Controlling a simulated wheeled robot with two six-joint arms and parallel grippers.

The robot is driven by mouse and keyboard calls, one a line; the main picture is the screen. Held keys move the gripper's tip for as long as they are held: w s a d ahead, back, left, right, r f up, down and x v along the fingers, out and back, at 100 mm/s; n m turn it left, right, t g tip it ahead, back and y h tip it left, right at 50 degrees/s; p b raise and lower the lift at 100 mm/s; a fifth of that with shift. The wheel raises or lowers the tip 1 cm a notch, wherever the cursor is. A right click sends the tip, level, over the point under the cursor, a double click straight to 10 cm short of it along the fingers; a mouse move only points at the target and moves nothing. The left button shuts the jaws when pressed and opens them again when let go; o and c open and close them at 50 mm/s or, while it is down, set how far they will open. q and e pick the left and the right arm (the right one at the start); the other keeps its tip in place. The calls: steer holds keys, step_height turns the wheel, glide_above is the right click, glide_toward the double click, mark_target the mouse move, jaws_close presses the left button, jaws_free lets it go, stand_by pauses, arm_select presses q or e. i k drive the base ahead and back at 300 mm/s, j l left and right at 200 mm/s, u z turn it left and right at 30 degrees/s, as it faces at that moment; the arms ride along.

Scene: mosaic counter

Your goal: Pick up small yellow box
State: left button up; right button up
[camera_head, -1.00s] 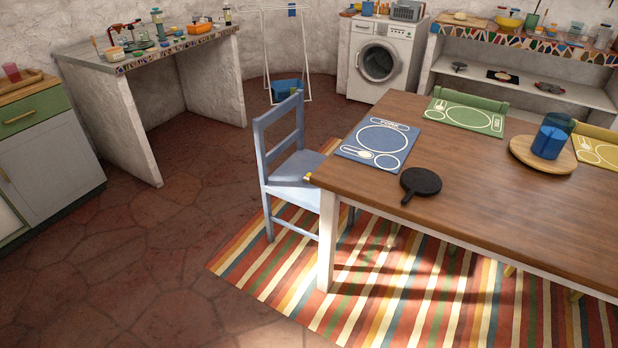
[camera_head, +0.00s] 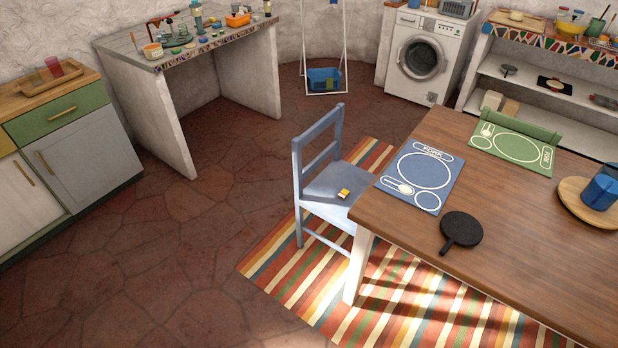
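A small yellow box (camera_head: 344,193) lies on the seat of the blue chair (camera_head: 325,183), close to the table's left corner. It has a dark patch on its upper side. The chair stands at the left end of the wooden table (camera_head: 500,236), with its backrest to the left. Neither of my grippers shows in the head view.
A blue placemat (camera_head: 421,176), a black pan (camera_head: 461,229) and a green placemat (camera_head: 515,147) lie on the table. A striped rug (camera_head: 300,275) is under the chair and table. Open tiled floor (camera_head: 150,270) stretches left of the chair, up to a green-and-grey cabinet (camera_head: 88,155).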

mark_target(344, 193)
steer(key=i+j+u, duration=0.2)
steer(key=i+u, duration=0.2)
steer(key=i, duration=0.2)
steer(key=i+u, duration=0.4)
steer(key=i, duration=0.25)
steer(key=i+l+u, duration=0.15)
steer(key=i+u, duration=0.3)
steer(key=i, duration=0.15)
steer(key=i+z, duration=0.2)
steer(key=i, duration=0.25)
steer(key=i+z, duration=0.2)
steer(key=i, duration=0.25)
steer(key=i+j+z, duration=0.2)
steer(key=i, duration=0.25)
steer(key=i+j+z, duration=0.2)
steer(key=i, duration=0.25)
